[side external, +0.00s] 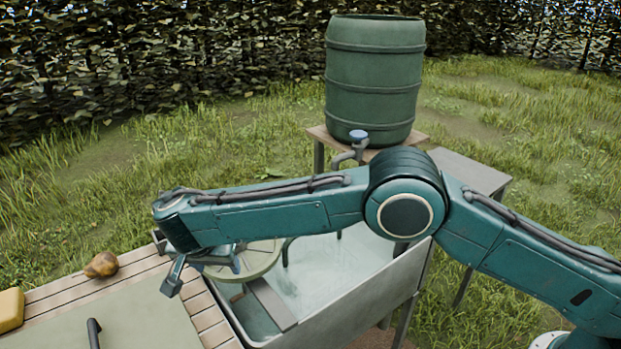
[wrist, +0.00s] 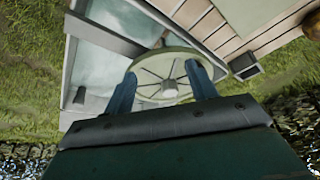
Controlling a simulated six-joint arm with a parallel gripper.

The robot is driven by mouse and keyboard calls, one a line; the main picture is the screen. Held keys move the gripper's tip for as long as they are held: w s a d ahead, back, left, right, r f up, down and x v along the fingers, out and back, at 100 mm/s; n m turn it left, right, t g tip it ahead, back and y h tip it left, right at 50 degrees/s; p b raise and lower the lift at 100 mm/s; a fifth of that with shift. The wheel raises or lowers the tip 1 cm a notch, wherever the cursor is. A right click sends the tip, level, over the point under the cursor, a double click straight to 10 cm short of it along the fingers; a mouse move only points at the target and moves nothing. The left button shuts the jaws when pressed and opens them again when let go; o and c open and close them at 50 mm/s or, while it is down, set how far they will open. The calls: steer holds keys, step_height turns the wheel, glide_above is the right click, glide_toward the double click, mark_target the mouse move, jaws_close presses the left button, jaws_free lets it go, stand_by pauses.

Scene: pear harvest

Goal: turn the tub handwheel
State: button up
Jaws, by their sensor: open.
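The tub handwheel (side external: 258,263) is a pale, round, spoked wheel at the table-side end of the metal tub (side external: 352,309). In the wrist view the handwheel (wrist: 160,67) shows its spokes and hub between my fingers. My gripper (side external: 222,258) is open; in the side view it is at the wheel's left part and partly hides it. In the wrist view the fingers of my gripper (wrist: 161,75) lie on either side of the wheel, overlapping its rim. I cannot tell whether they touch it.
Water fills the tub, with a grey bar across it. A green barrel (side external: 374,80) with a blue-topped tap (side external: 358,135) stands behind. A brown pear (side external: 102,265) and a yellow block (side external: 11,309) lie on the slatted table (side external: 60,293) at left.

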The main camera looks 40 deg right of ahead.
steer(key=shift+s+a, duration=0.35)
steer(key=shift+s, duration=0.05)
steer(key=shift+w, duration=0.1)
steer(key=w+d+r+n+y, duration=0.3)
steer(key=d+r+n, duration=0.1)
steer(key=d+n, duration=0.3)
steer(key=w+d+r+n+y, duration=0.3)
steer(key=d+n, duration=0.3)
steer(key=n, duration=0.5)
steer(key=shift+w+d+r+g+y, duration=0.3)
steer(key=shift+w+d+r, duration=0.1)
steer(key=shift+w+r, duration=0.2)
steer(key=shift+f, duration=0.1)
steer(key=x, duration=1.3)
steer(key=shift+f, duration=0.4)
jaws_close()
